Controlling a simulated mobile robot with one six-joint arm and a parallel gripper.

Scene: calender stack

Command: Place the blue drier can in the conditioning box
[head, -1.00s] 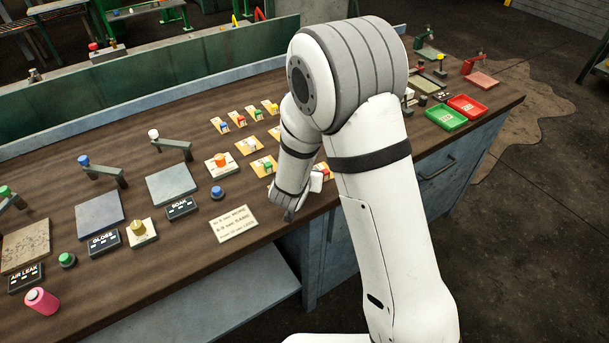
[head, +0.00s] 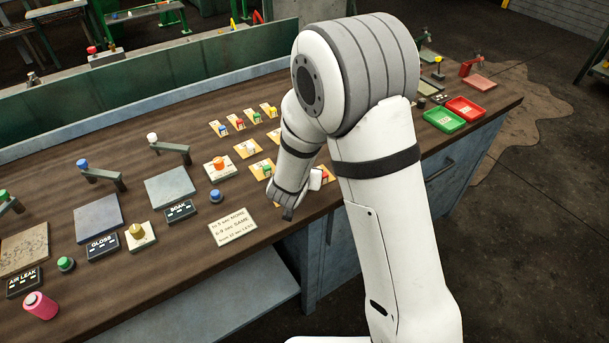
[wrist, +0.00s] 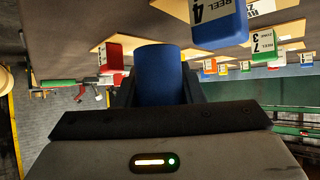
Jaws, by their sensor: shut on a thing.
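In the wrist view, a plain blue cylinder (wrist: 158,72), which looks like the blue drier can, stands between the dark fingers of my gripper (wrist: 160,92). The gripper is shut on it. In the head view, my gripper (head: 287,213) hangs low by the bench's front edge, right of the printed sign (head: 231,226); the can is hidden there. I cannot pick out a conditioning box by name in either view.
A blue block labelled REEL 4 (wrist: 220,25) and a red block (wrist: 108,52) are close by in the upside-down wrist view. Orange cards with blocks (head: 247,149) lie behind the arm. Green (head: 443,118) and red trays (head: 465,107) stand at right.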

